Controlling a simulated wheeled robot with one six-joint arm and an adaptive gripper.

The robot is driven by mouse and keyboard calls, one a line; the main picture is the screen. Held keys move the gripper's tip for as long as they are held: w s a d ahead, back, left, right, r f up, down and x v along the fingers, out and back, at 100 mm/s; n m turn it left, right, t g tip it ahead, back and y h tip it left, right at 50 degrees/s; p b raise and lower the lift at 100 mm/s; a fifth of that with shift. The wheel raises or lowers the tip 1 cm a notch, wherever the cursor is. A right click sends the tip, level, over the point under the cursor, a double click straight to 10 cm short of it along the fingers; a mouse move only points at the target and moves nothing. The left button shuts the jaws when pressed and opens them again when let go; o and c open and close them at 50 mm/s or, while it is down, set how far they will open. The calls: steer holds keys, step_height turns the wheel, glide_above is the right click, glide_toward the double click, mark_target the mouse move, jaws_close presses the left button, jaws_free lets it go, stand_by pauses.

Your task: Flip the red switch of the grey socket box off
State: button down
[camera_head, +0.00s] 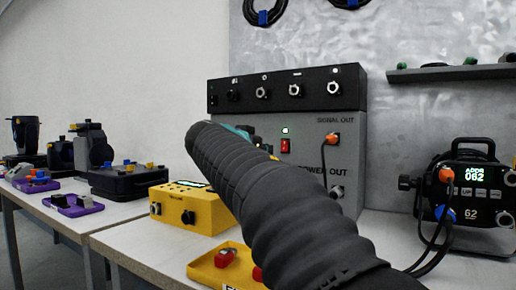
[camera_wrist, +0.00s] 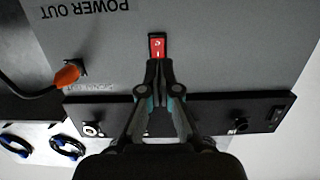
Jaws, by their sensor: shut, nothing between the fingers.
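The grey socket box (camera_head: 306,130) stands on the table in the head view, with "POWER OUT" and "SIGNAL OUT" lettering. In the wrist view, which is upside down, the red rocker switch (camera_wrist: 157,46) shows white marks in a dark frame. My gripper (camera_wrist: 158,64) is shut and empty, its tips at the switch's edge in the picture; whether they touch it I cannot tell. In the head view my arm hides most of the gripper and part of the box.
A black panel with round sockets (camera_head: 280,89) tops the box. An orange plug (camera_head: 331,138) with a black cable is in the face right of the switch. A yellow box (camera_head: 188,207) and yellow tray (camera_head: 207,272) lie left and in front.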

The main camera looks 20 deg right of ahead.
mark_target(282, 152)
steer(key=p+x, duration=0.1)
steer(key=x, duration=0.7)
steer(key=shift+a, duration=0.1)
steer(key=shift+w+d+f+b, duration=0.15)
steer(key=shift+d+f+b, duration=0.15)
steer(key=shift+b, duration=0.4)
steer(key=shift+a+r, duration=0.1)
steer(key=shift+r, duration=0.1)
steer(key=shift+f, duration=0.15)
steer(key=shift+s+a+f+b, duration=0.15)
steer(key=shift+s+a+b, duration=0.1)
steer(key=shift+a+b, duration=0.15)
steer(key=s+a+f+b, duration=0.1)
steer(key=s+a+b, duration=0.1)
steer(key=s+a, duration=0.6)
steer(key=shift+a+f+b, duration=0.2)
steer(key=shift+a+b, duration=0.15)
steer(key=shift+a, duration=0.75)
